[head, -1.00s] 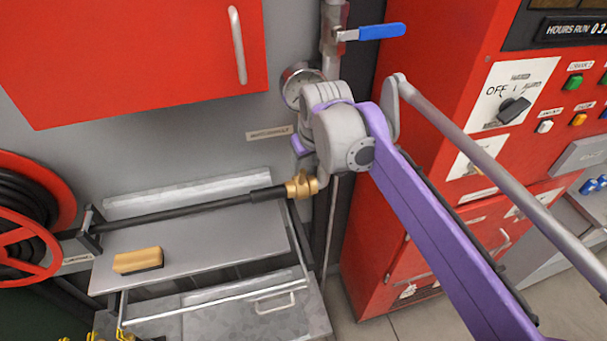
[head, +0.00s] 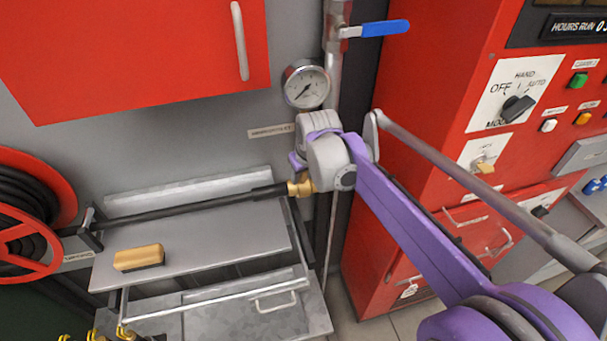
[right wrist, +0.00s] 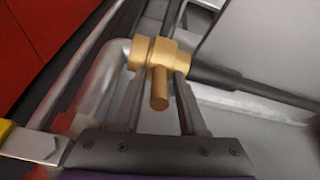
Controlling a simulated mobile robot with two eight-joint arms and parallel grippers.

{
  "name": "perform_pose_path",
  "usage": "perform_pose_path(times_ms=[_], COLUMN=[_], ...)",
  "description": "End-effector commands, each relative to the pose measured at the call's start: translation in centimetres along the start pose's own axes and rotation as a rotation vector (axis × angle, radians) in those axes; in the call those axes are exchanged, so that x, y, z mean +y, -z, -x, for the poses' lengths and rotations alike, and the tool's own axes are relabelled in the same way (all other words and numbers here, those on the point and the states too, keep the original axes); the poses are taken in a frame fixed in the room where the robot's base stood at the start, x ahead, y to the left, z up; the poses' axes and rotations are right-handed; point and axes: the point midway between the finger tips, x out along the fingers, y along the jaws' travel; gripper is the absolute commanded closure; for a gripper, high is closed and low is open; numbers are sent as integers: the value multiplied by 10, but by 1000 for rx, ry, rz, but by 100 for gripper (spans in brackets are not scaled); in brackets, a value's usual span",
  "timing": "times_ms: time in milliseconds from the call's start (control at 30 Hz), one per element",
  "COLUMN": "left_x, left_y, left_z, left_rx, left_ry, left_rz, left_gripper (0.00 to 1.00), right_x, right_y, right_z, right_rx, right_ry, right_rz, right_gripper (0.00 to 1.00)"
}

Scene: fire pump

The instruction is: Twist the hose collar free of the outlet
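The brass hose collar (head: 300,187) sits at the right end of the black hose (head: 190,212), partly covered by my right wrist. In the right wrist view the collar (right wrist: 150,52) joins the black hose (right wrist: 225,78) to the silver bent outlet pipe (right wrist: 103,85). A brass lug (right wrist: 160,92) sticks out from the collar toward the camera. My right gripper (right wrist: 160,76) is open, one dark finger on each side of the lug, with small gaps visible. Whether the fingertips touch the collar is unclear. The head view hides these fingers. My left gripper is out of view.
A grey shelf (head: 205,243) under the hose holds a yellow-brown block (head: 138,257). A pressure gauge (head: 306,87) and a blue valve lever (head: 385,28) are above. A red hose reel (head: 25,225) stands left, a red control cabinet (head: 430,130) right.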

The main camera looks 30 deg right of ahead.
Motion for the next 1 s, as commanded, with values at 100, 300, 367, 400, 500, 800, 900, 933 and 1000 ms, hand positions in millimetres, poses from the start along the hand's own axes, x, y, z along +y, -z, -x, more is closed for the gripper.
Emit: perform_pose_path(times_ms=[100, 300, 367, 400, 500, 800, 900, 933, 1000], left_x=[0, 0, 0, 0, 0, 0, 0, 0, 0], left_y=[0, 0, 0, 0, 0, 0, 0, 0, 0], left_z=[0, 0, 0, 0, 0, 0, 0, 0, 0], left_rx=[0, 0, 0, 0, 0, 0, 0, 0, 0], left_ry=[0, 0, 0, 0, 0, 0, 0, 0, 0], left_rz=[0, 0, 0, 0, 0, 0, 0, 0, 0], left_gripper=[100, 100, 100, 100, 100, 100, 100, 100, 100], right_x=[0, 0, 0, 0, 0, 0, 0, 0, 0], right_y=[0, 0, 0, 0, -1, -1, -1, -1, -1], right_z=[0, 0, 0, 0, -1, -1, -1, -1, -1], right_rx=[0, -1, -1, -1, -1, -1, -2, -2, -2], right_ry=[-1, -1, -1, -1, -1, -1, -1, -1, -1], right_rz=[0, 0, 0, 0, 0, 0, 0, 0, 0], right_gripper=[91, 100, 100, 100, 100, 100, 100, 100, 100])
